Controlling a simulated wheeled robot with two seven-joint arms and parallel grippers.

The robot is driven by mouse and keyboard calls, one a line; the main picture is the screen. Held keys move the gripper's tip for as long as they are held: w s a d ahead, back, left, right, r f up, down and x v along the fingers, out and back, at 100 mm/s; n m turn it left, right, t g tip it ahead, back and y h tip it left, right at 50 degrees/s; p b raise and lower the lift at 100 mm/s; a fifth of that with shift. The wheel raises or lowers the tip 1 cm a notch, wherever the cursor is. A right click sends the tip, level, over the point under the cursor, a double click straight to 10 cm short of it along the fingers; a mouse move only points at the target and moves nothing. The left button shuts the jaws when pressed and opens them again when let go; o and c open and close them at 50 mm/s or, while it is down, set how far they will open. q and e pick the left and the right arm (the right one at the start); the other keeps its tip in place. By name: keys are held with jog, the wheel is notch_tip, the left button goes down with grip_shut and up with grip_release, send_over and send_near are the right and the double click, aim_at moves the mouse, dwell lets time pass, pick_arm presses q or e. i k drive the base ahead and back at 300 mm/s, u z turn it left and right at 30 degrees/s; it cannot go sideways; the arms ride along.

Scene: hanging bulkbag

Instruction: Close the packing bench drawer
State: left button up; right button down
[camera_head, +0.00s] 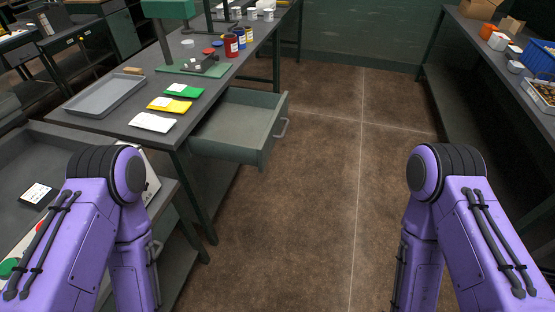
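The packing bench (129,120) stands at the left with a dark grey top. Its green-grey drawer (238,126) is pulled out to the right, over the floor, and looks empty. A grey bar handle (281,125) is on the drawer's front, facing right. My purple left arm comes up at the lower left and my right arm at the lower right. Both arms bend downward, and neither gripper shows in the picture. Neither visible arm part touches the drawer.
On the bench are a grey tray (105,96), white, yellow and green packets, a green press stand (193,68) and several tins. Another low bench with a panel is at the lower left. A loaded bench (485,65) runs along the right. The brown floor (325,170) between is clear.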

aim_at(242, 126)
jog(key=z, duration=0.25)
jog(key=i, duration=1.3)
jog(key=u, duration=0.3)
